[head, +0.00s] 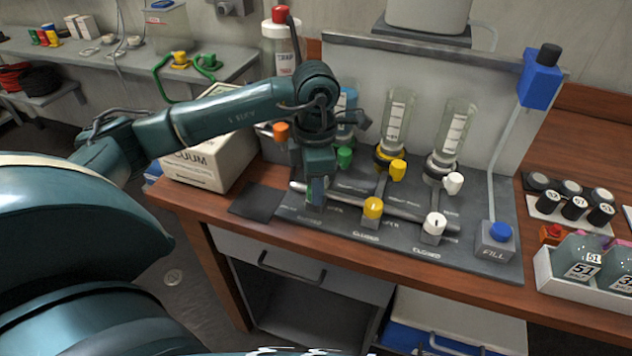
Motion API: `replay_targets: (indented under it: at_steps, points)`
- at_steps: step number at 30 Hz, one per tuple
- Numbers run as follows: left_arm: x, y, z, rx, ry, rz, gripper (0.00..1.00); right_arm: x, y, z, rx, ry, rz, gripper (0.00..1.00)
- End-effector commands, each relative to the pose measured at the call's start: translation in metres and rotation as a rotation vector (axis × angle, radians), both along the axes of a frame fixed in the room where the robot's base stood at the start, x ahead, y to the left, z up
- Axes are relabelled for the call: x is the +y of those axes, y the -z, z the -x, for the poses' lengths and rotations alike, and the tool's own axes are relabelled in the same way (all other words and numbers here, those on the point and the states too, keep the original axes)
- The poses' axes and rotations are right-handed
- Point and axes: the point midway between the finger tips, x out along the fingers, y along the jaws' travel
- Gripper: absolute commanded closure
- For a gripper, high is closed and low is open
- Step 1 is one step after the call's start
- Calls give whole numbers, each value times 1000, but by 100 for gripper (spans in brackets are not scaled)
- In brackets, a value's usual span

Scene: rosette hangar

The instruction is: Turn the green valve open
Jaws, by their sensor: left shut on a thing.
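My left gripper (316,200) points down over the left end of the grey pipe on the dark valve panel (470,262). It is shut at the left place of the front valve row, on what appears to be the green valve. The jaws hide that valve, so its angle cannot be told. A green knob (345,157) shows behind, below the left glass cylinder. The yellow valve (373,208) and white valve (434,226) stand to the right, with "CLOSED" printed in front of them. My right gripper is not in view.
Glass cylinders (397,118) stand behind the valves. A blue FILL button (500,231) is at the right of the panel. A white VACUUM box (210,158) is left of my gripper. A tray of bottles (545,278) sits far right on the wooden bench (560,318).

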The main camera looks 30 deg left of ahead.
Motion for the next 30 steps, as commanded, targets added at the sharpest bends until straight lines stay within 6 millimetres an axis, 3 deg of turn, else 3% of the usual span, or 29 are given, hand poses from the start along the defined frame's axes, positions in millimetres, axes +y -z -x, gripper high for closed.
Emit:
replay_targets:
  at_steps: [1, 2, 9, 20, 30]
  points:
    - [1, -1, 0, -1, -3, -1, 92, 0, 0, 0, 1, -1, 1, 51]
    - [1, -1, 0, -1, -3, -1, 67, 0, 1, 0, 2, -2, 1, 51]
    - [0, 0, 0, 0, -1, 0, 48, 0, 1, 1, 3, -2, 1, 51]
    - [0, -9, -1, -4, 0, 2, 48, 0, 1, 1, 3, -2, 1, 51]
    - [1, -80, -3, -7, 0, 0, 48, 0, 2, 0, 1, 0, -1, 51]
